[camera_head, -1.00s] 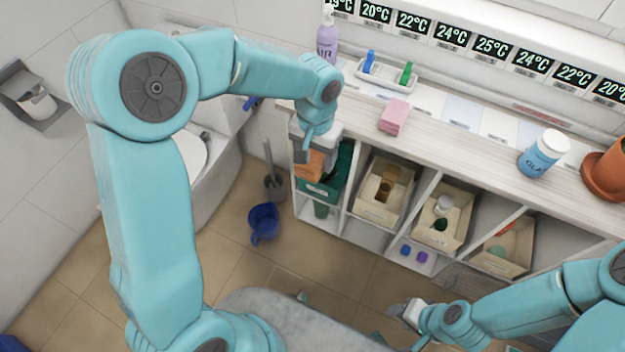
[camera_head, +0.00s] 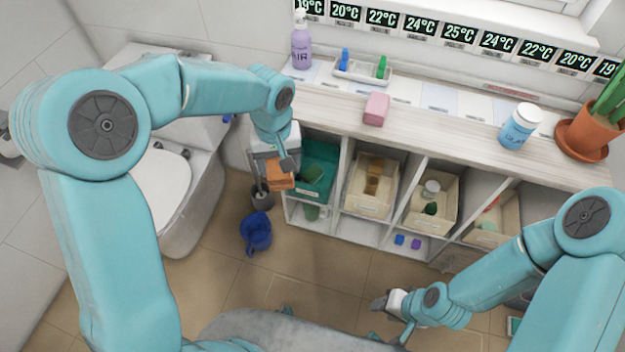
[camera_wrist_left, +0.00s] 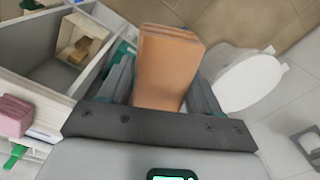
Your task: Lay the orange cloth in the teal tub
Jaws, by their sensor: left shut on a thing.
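The orange cloth (camera_head: 279,174) is a folded block held in my left gripper (camera_head: 284,164), which is shut on it. In the left wrist view the cloth (camera_wrist_left: 168,62) sticks out from between the fingers. The teal tub (camera_head: 322,168) sits in the upper left compartment of the cabinet. The cloth and gripper are at the tub's left front side and overlap part of it in the head view. Whether they touch the tub is unclear. My right gripper (camera_head: 382,303) is low over the floor, away from the cabinet, and its fingers are too small to read.
Beige bins (camera_head: 371,188) fill the compartments to the right of the tub. A pink block (camera_head: 376,108), a lilac bottle (camera_head: 302,48) and a blue-labelled jar (camera_head: 521,127) stand on the countertop (camera_head: 440,141). A blue bucket (camera_head: 256,231) and a toilet (camera_head: 178,187) are to the left.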

